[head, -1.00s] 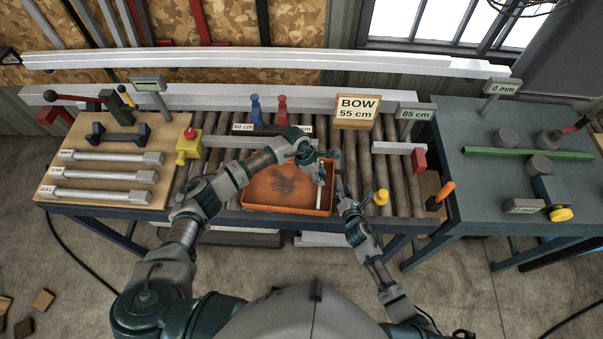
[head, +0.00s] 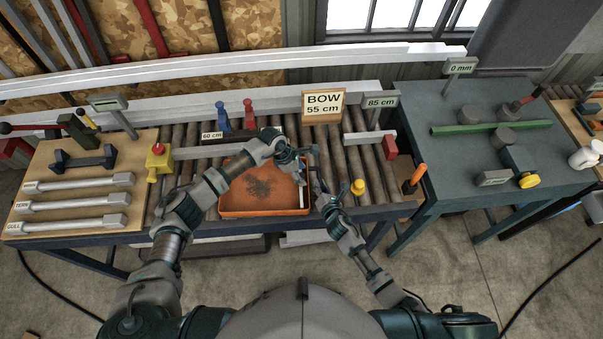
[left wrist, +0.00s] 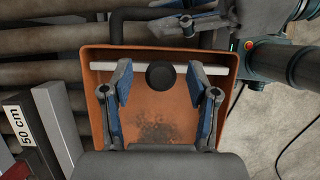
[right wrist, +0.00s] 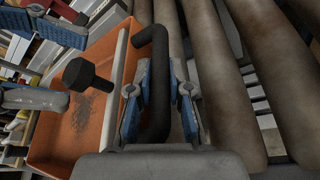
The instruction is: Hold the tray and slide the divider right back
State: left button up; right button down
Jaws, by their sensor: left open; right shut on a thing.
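The orange tray (head: 225,212) lies on the roller bed. Its white divider (head: 304,196) crosses it near the right end and also shows in the left wrist view (left wrist: 215,70). A black knob (left wrist: 161,75) stands at the divider. My left gripper (head: 298,160) is over the tray, its fingers (left wrist: 160,88) open, one on each side of the knob in its wrist view. My right gripper (head: 317,188) is at the tray's right end. In the right wrist view its fingers (right wrist: 160,100) are shut on the tray's black handle (right wrist: 158,45). The head view largely hides knob and handle behind the grippers.
A BOW 55 cm sign (head: 323,104) and red and blue pegs stand behind the tray. A yellow knob (head: 358,187) and a red block (head: 390,147) are to the right. Bare rollers lie between.

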jog(key=shift+d+f, duration=0.2)
jog(key=shift+d, duration=0.05)
pick_arm(q)
jog(key=v, duration=1.1)
jog(key=shift+w+r, duration=0.1)
pick_arm(e)
jog(key=c, duration=1)
grip_release()
pick_arm(q)
jog(key=shift+w, duration=0.15)
pick_arm(e)
jog(key=shift+w, duration=0.1)
jog(key=shift+r, duration=0.1)
